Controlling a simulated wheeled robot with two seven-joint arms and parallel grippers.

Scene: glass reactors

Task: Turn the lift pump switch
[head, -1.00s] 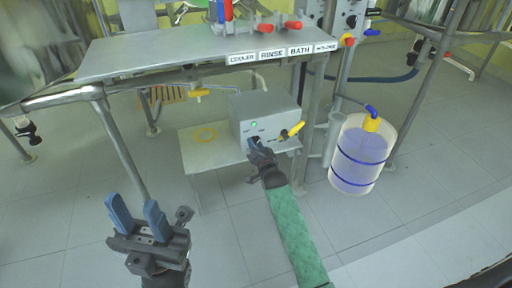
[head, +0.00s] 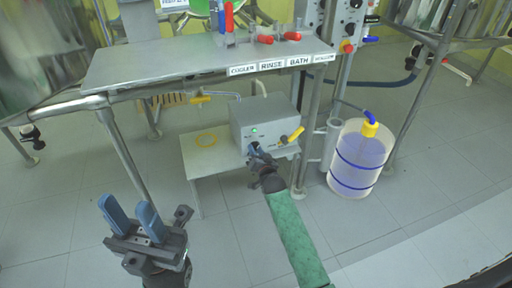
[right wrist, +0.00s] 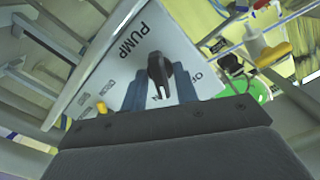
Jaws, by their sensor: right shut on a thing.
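The lift pump box (head: 265,120) is a grey box with a lit green light, on a low white stand under the bench. Its front panel, lettered PUMP, fills the middle of the right wrist view (right wrist: 150,45). The black switch knob (right wrist: 160,72) stands out from that panel. My right gripper (head: 256,149) is at the box front; in the right wrist view its blue fingers (right wrist: 161,90) are on either side of the knob, shut on it. In the head view my fingers hide the knob. My left gripper (head: 127,208) is open and empty at the lower left.
The steel bench (head: 200,65) with labels COOLER, RINSE and BATH is above the box. A yellow-handled valve (head: 292,136) sticks out at the box's right. A clear barrel (head: 358,160) of bluish liquid stands on the floor to the right. Floor in front is clear.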

